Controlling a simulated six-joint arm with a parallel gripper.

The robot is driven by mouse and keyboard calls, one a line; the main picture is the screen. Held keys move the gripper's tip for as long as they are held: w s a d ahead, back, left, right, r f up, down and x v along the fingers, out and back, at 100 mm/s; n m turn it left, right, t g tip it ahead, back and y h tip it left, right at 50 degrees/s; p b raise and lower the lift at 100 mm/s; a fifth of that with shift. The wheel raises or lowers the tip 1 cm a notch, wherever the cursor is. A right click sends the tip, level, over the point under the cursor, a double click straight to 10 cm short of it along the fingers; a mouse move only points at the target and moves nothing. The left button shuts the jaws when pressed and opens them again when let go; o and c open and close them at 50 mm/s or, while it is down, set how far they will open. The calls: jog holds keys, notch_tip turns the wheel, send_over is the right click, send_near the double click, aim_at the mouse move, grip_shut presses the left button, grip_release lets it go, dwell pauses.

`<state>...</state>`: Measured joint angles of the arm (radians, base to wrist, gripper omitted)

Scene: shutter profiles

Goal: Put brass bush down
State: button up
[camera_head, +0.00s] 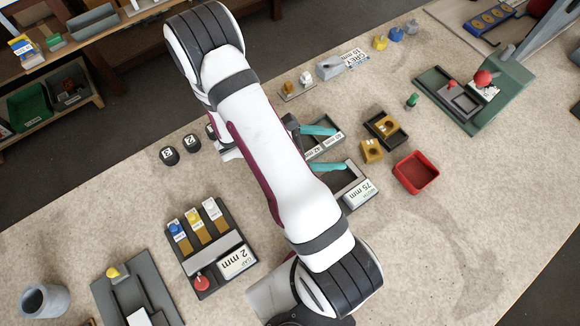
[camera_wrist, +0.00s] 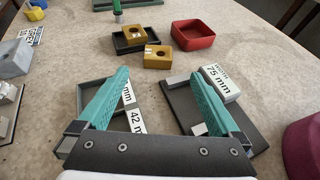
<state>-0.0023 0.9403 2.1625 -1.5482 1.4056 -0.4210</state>
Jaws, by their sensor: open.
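Two brass-coloured blocks, each with a round hole, are in view; I cannot tell which is the brass bush. One block (camera_head: 372,150) lies on the bench and also shows in the wrist view (camera_wrist: 157,57). The other block (camera_head: 387,124) sits in a small black tray (camera_head: 400,140) just behind it, also in the wrist view (camera_wrist: 126,36). My gripper (camera_head: 342,148) is open and empty, its teal fingers spread wide in the wrist view (camera_wrist: 160,74). The fingers reach over two grey trays, labelled 42 mm (camera_wrist: 135,122) and 75 mm (camera_wrist: 218,83), short of the nearer block.
A red square bin (camera_head: 415,172) stands right of the blocks, and a green-topped peg (camera_head: 412,101) behind them. A green board with a red knob (camera_head: 482,78) is farther right. A 2 mm gap fixture (camera_head: 235,262) is at the left. Bench right of the bin is clear.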

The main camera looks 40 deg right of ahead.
jog(key=s+a+r+m+t+y, duration=0.1)
jog(key=s+a+r+m+y, duration=0.3)
jog(key=a+r+m, duration=0.3)
jog(key=s+a+r+m+y, duration=0.3)
jog(key=a+r+m+y, duration=0.3)
jog(key=a+r+m, duration=0.1)
jog(key=shift+s+a+m+t, duration=0.4)
jog(key=shift+a+m, duration=0.1)
jog(key=shift+m, duration=0.2)
jog(key=a+r+m+t+y, duration=0.1)
jog(key=a, duration=0.1)
jog(key=s+a+r+m+t+y, duration=0.1)
jog(key=a, duration=0.2)
jog(key=a+r+m+t+y, duration=0.1)
jog(key=a+y, duration=0.1)
jog(key=shift+s+a, duration=0.15)
jog(key=shift+a, duration=0.1)
